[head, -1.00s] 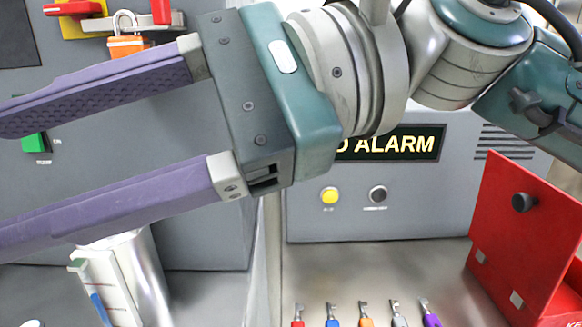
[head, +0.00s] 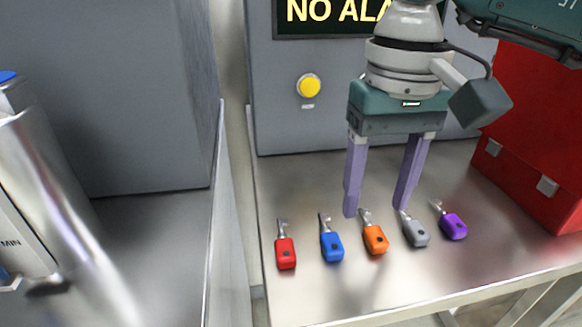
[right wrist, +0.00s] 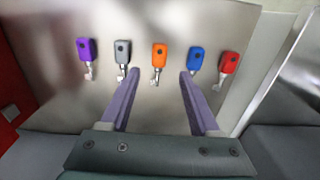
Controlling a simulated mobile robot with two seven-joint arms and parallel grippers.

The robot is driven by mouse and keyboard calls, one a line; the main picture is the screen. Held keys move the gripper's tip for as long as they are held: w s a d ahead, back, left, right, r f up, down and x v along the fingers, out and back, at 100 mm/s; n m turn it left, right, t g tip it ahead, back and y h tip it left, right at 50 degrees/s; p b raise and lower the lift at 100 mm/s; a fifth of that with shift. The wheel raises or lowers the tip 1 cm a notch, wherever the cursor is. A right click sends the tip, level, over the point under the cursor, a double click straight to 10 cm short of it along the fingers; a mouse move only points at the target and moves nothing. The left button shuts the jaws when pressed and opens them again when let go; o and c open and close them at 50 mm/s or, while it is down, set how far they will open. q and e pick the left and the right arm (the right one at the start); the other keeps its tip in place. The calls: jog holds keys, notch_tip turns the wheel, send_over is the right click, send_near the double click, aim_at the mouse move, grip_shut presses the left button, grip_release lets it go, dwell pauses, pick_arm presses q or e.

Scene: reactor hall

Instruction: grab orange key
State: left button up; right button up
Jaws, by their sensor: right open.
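The orange key (head: 375,239) lies on the metal table in the head view, in the middle of a row of keys, its shaft pointing away from the table's front edge. My right gripper (head: 377,212) points down, with its two purple fingers open around empty space above the key's shaft end. In the right wrist view the orange key (right wrist: 159,56) lies just beyond and between the fingertips (right wrist: 159,73). I cannot tell the exact height of the fingertips above the table. My left gripper is not in view.
Red (head: 286,253) and blue (head: 331,246) keys lie left of the orange one; grey (head: 415,234) and purple (head: 453,226) keys lie right. A red box (head: 530,130) stands at the right. A grey panel with a yellow button (head: 309,86) stands behind. The table (head: 330,290) is clear in front.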

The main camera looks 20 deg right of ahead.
aim_at(373, 227)
notch_tip(373, 227, down, 4)
jog(key=shift+s+r, duration=0.1)
jog(key=shift+s, duration=0.05)
jog(key=shift+d, duration=0.1)
grip_shut()
dwell(0.4)
